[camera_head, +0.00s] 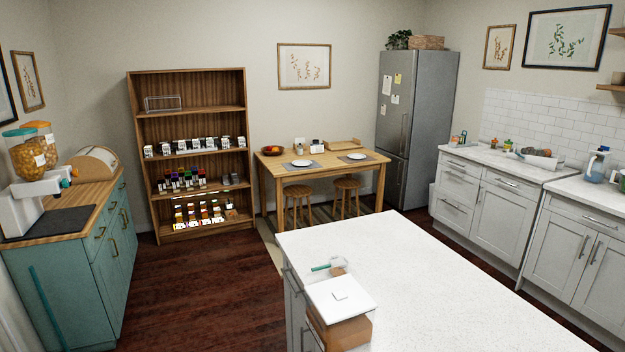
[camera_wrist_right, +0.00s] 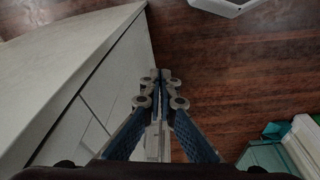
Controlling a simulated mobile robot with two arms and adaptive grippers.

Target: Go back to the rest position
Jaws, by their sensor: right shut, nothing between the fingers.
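My right gripper (camera_wrist_right: 162,76) shows in the right wrist view with its two fingertips together and nothing between them. It hangs over the dark wood floor (camera_wrist_right: 215,85), to the right of a pale counter and its cabinet front (camera_wrist_right: 105,75). It appears apart from both. My left gripper is in neither view. No gripper shows in the head view.
The white island (camera_head: 400,270) fills the lower right, bearing a brown box (camera_head: 345,334) with a white top. A stocked wooden shelf (camera_head: 190,122) and table (camera_head: 330,171) stand behind. A teal cabinet (camera_head: 70,285) is left. Floor (camera_head: 190,290) between is clear.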

